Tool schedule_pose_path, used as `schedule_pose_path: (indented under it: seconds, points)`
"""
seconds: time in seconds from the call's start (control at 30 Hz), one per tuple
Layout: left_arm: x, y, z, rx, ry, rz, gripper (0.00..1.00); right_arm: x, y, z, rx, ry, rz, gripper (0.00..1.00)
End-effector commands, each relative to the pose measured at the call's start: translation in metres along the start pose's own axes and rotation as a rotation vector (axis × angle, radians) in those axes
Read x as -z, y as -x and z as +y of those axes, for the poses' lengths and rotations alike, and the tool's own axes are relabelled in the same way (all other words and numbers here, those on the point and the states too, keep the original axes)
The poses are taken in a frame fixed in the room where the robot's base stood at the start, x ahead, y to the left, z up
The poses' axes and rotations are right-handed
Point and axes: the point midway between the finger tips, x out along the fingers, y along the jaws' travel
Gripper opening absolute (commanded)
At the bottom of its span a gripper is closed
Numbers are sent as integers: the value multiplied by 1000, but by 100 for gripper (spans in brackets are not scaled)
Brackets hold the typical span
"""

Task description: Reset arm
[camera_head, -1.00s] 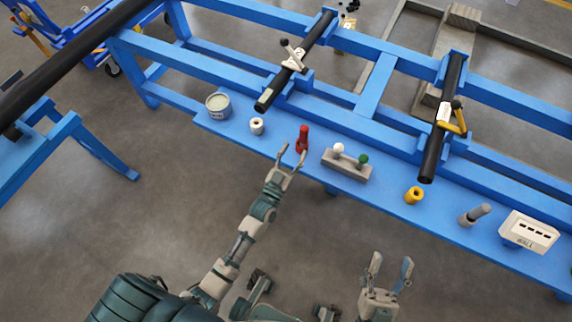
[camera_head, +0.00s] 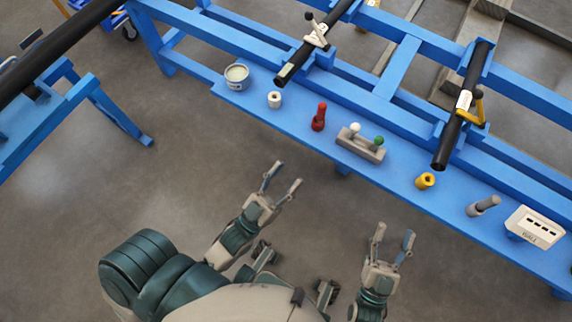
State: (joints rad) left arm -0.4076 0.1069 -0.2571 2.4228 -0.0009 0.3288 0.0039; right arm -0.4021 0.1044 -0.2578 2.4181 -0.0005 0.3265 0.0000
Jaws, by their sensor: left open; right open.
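My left gripper (camera_head: 283,184) is open and empty, over the grey floor in front of the blue bench. My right gripper (camera_head: 394,243) is also open and empty, to the right of the left one and apart from the bench. A red part (camera_head: 319,117) stands upright on the bench's front shelf, beyond my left gripper and not touching it.
The blue bench (camera_head: 305,138) runs diagonally. Its shelf holds a tin (camera_head: 237,78), a white ring (camera_head: 274,100), a grey block with knobs (camera_head: 360,146), a yellow ring (camera_head: 425,181), a grey cylinder (camera_head: 484,206) and a white box (camera_head: 536,227). Black pipes (camera_head: 457,125) lie above.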

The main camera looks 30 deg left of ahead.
Motion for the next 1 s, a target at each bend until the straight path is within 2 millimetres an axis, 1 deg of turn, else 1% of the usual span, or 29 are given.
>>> schedule_pose_path:
  seconds: [0.4, 0.47, 0.53, 0.57, 0.63, 0.67, 0.7, 0.77, 0.8, 0.83, 0.87, 0.9, 0.97, 1.0]
  points:
    - [-2, -1, 1, 0, -2, -5, 54, 0, 0, 0, 1, -2, -3, 56]
    - [-7, -2, 0, 0, -5, -31, 54, -6, 0, -1, 2, 1, -32, 56]
    - [-24, -2, 0, -1, -12, -108, 54, -22, -1, 0, 2, 8, -109, 56]
    - [-35, -2, -1, 0, -17, -160, 54, -34, 0, 0, 2, 13, -161, 56]
    - [-73, 6, -4, 2, -30, -326, 54, -71, 7, 3, 0, 26, -326, 56]
    - [-91, 13, -6, 5, -36, -413, 54, -90, 14, 5, -3, 33, -413, 56]
    - [-118, 27, -10, 11, -44, -541, 54, -117, 28, 8, -8, 41, -541, 56]
    - [-157, 58, -17, 22, -55, -743, 54, -156, 58, 16, -20, 52, -742, 56]
    - [-180, 83, -22, 31, -60, -877, 54, -178, 84, 21, -28, 58, -876, 56]
    - [-194, 104, -25, 38, -63, -976, 54, -193, 105, 24, -36, 60, -976, 56]
    - [-207, 126, -29, 46, -65, -1076, 54, -205, 127, 28, -43, 63, -1075, 56]
    - [-220, 158, -33, 57, -67, -1203, 54, -219, 158, 33, -54, 65, -1202, 56]
    - [-232, 205, -39, 74, -68, -1382, 54, -231, 206, 38, -71, 66, -1381, 56]
    - [-236, 234, -42, 84, -67, -1489, 54, -235, 236, 41, -81, 65, -1488, 56]
